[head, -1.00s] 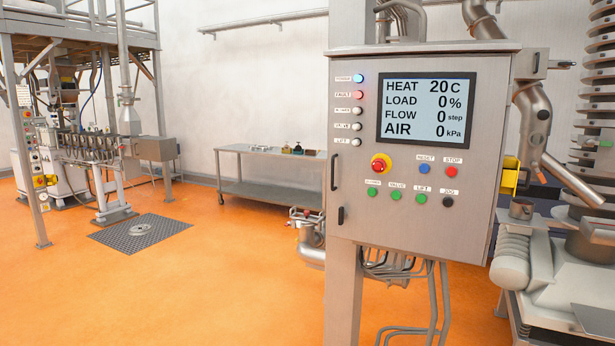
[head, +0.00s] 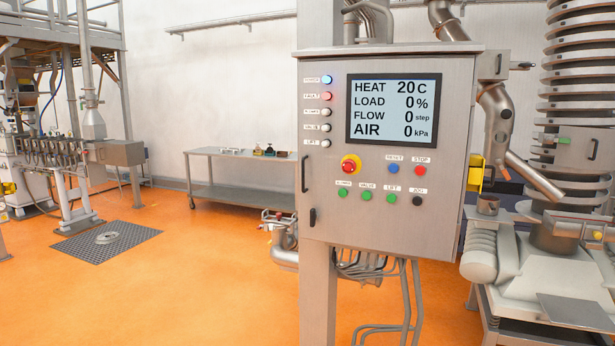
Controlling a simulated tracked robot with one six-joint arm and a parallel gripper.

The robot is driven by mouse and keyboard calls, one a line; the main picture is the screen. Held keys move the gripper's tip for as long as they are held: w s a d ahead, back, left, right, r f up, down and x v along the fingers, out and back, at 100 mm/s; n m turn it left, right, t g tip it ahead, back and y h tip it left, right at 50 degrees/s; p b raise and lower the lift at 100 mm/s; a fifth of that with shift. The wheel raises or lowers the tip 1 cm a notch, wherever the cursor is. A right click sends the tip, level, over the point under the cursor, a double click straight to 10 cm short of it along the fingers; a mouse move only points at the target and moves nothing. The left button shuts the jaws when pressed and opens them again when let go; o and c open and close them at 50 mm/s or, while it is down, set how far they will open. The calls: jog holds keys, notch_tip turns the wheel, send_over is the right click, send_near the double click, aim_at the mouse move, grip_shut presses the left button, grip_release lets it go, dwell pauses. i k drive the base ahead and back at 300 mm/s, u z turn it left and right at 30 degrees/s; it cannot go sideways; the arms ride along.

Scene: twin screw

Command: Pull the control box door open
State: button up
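The control box (head: 435,222) is a grey metal cabinet on a post, right of the middle of the head view. Its door looks shut, flush with the box. The door carries a display (head: 394,110) reading HEAT 20 C, LOAD 0 %, FLOW 0 step, AIR 0 kPa. A tall dark handle (head: 304,173) is on the door's left edge, with a smaller dark latch (head: 312,216) below it. A red and yellow stop knob (head: 350,165) and several coloured buttons sit under the display. My gripper is not in the head view.
Cables (head: 375,268) hang below the box beside its post (head: 318,295). Pipes and a machine (head: 560,265) stand close on the right. A steel table (head: 240,190) is against the back wall. The orange floor (head: 190,290) left of the post is open, with a dark grate (head: 107,238).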

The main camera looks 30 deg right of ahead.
aim_at(409, 113)
jog(key=i, duration=0.95)
jog(key=u, duration=0.05)
